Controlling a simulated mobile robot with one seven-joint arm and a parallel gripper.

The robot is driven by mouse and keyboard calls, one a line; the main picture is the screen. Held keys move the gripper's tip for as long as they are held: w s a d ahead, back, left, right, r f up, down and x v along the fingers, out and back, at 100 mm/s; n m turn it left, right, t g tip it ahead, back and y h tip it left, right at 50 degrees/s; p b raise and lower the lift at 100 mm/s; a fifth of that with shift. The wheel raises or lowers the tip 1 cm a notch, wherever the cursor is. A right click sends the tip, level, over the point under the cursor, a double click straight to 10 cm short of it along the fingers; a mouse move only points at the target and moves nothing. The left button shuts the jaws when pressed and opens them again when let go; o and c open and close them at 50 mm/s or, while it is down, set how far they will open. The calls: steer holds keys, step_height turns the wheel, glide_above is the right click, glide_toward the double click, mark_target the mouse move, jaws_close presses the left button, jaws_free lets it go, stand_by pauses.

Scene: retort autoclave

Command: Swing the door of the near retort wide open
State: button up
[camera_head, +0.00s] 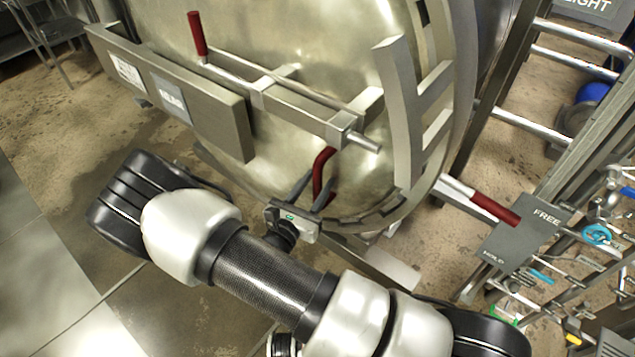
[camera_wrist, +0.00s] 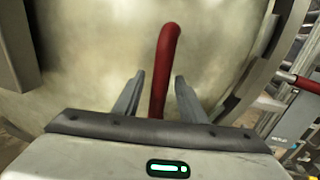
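The near retort's door (camera_head: 290,45) is a large domed metal plate and looks shut against its toothed ring (camera_head: 437,85). A curved red handle (camera_head: 321,165) stands out low on the door. My gripper (camera_head: 316,188) is at this handle, with its fingers apart. In the wrist view the red handle (camera_wrist: 165,60) rises between the two fingers (camera_wrist: 160,78). A gap shows on the left side, and the right finger is close to the handle; I cannot tell whether it touches. The handle's lower end is hidden behind my gripper's body.
A metal beam with signs (camera_head: 225,115) and a bar with a red grip (camera_head: 197,35) cross the door. A red-tipped lever (camera_head: 495,208) sticks out right beside a FREE/HOLD plate (camera_head: 525,232). Racks and pipes fill the right side.

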steer(key=shift+w+d, duration=0.1)
steer(key=shift+w, duration=0.15)
jaws_close()
